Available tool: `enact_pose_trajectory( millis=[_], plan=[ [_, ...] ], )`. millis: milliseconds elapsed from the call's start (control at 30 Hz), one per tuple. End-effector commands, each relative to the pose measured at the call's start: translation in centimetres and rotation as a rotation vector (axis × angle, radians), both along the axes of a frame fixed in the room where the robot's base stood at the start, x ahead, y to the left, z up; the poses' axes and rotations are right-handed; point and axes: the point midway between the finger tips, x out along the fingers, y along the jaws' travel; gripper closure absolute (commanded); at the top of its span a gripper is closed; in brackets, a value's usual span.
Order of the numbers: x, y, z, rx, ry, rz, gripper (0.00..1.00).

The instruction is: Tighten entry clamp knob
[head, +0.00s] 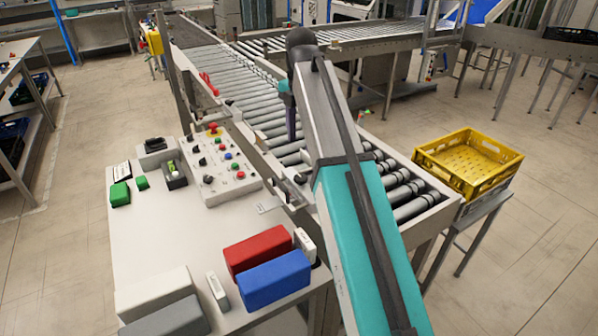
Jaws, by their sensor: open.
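A red clamp-like part (209,84) sits on the left side rail of the roller conveyor (245,93). It is small here, and I cannot tell whether it is the entry clamp knob or how tight it is. My arm rises from the lower right across the conveyor to a dark joint at the top. My gripper (290,124) shows only as a narrow dark piece beside the arm link, above the rollers. It is open, to the right of the red part and apart from it. The rest of it is hidden behind my arm.
A control panel (217,168) with buttons and a red emergency stop stands on the white table (150,235). Red (258,250) and blue (273,280) blocks lie near its front. A yellow crate (468,160) rests on a stand at right. The visible rollers are clear.

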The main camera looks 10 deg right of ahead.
Motion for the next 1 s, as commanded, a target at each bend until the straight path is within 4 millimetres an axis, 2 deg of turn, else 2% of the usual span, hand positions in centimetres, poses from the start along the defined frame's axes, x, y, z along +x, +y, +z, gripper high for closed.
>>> enact_pose_trajectory(
  millis=[1000],
  plan=[
    [-0.1, -0.2, -11.0, 0.000, 0.001, -0.003, 0.49]
  ],
)
